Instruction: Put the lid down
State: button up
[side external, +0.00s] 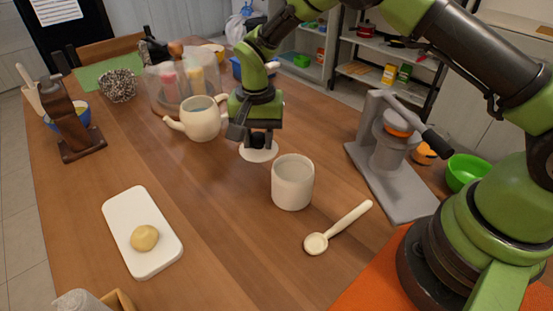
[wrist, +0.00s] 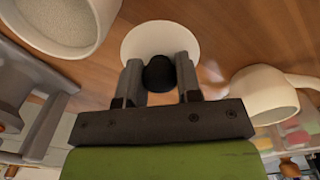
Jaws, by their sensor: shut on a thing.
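The lid (side external: 258,154) is a pale round disc with a black knob. My gripper (side external: 258,142) is shut on the knob, with the disc below the fingers. In the wrist view the lid (wrist: 160,38) shows beyond the fingers, and its black knob (wrist: 159,73) sits between the two fingertips. The lid is low over the wooden table, between the cream teapot (side external: 200,120) and the cream canister (side external: 292,182). I cannot tell whether it touches the tabletop. The canister (wrist: 62,22) has no lid on it, and greyish contents show inside.
A wooden spoon (side external: 337,228) lies in front of the canister. A grey press (side external: 390,165) stands to the right, with a green bowl (side external: 467,172) beyond. A white board (side external: 128,218) with a round yellowish lump (side external: 144,238) lies at left. The table's middle left is clear.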

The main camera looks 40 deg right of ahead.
aim_at(258, 135)
jog(key=shift+f, duration=2.7)
jog(key=shift+f, duration=0.1)
jog(key=o, duration=0.9)
jog(key=shift+o, duration=0.2)
notch_tip(258, 135, up, 12)
jog(key=shift+r, duration=0.15)
